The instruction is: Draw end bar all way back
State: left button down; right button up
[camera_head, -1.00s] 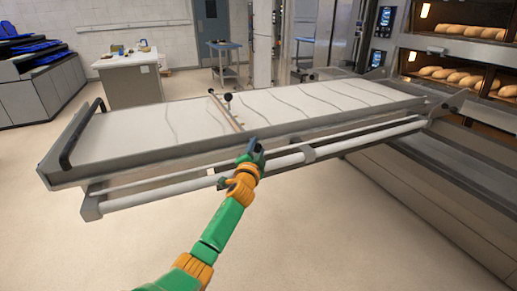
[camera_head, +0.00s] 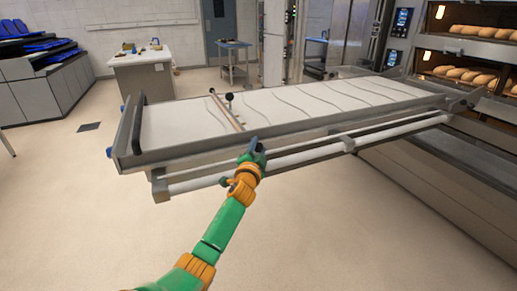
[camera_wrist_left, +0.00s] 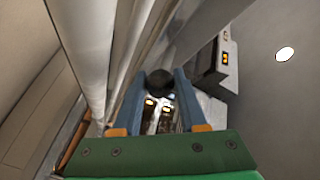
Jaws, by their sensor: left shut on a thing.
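The end bar (camera_head: 227,111) is a thin wooden-looking crosspiece lying across the pale belt (camera_head: 310,97) of a long loader. My left gripper (camera_head: 254,148) is at the bar's near end, by the loader's near side rail. In the left wrist view, a dark round knob (camera_wrist_left: 160,82) sits between the two blue fingers, and the gripper is shut on it. The fingers partly hide the grip in the head view. My right gripper is not in view.
Deck ovens with loaves (camera_head: 465,73) stand at the right. A white table (camera_head: 142,75) stands behind. The floor in front and left is open.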

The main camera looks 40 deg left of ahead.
pick_arm(q)
jog(key=shift+a+r, duration=0.1)
jog(key=c, duration=0.5)
grip_release()
jog(key=shift+s, duration=0.1)
jog(key=shift+c, duration=0.2)
jog(key=shift+o, duration=0.5)
jog(key=shift+s+a, duration=0.1)
jog(key=shift+a, duration=0.1)
jog(key=shift+d, duration=0.1)
jog(key=shift+s+d, duration=0.2)
jog(key=shift+d, duration=0.05)
jog(key=v, duration=0.6)
jog(key=shift+s, duration=0.25)
